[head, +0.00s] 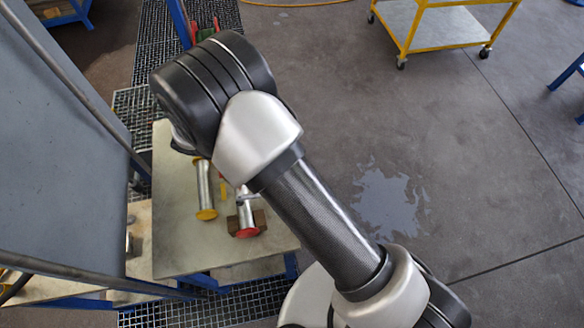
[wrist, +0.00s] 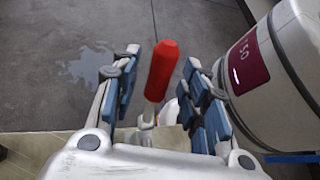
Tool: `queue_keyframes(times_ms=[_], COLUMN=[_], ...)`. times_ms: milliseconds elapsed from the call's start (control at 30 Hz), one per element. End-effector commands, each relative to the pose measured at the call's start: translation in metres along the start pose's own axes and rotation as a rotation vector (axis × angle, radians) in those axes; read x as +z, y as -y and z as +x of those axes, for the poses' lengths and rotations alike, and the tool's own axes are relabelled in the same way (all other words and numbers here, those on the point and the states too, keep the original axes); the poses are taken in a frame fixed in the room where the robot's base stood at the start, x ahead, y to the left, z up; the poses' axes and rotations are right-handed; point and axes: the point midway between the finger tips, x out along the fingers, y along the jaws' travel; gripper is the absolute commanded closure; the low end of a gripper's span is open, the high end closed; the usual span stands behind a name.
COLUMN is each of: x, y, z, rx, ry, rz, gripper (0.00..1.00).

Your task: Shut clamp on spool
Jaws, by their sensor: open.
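A red handle (wrist: 162,70) stands up between the fingers of my gripper (wrist: 163,57) in the wrist view. My gripper is open, with a blue-padded finger on each side of the handle and gaps showing between. A small metal part (wrist: 147,122) shows at the handle's foot; the rest of the clamp is hidden by the gripper. In the head view a silver spool with a red end (head: 246,212) lies on a pale worktable (head: 180,240), by a brown block. My gripper is hidden behind my arm there.
A silver spool with yellow ends (head: 205,190) lies left of the red-ended one. A large grey cylinder with a maroon label (wrist: 285,60) stands close to the right finger. A grey panel (head: 60,140) borders the worktable's left. A yellow cart (head: 440,25) stands far off on open floor.

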Motion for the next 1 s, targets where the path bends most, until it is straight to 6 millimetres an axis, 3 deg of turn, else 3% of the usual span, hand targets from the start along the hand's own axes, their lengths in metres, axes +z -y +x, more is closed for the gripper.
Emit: queue_keyframes(times_ms=[267, 367, 700, 1000], x=[0.0, -0.001, -0.001, 0.0], y=[0.0, 0.0, 0.0, 0.0], z=[-0.005, -0.018, -0.089, -0.119], rx=[0.001, 0.003, 0.003, 0.0], ry=[-0.001, -0.002, -0.002, 0.0], rz=[0.001, 0.0, 0.0, -0.001], gripper=[0.59, 0.59, 0.59, 0.59])
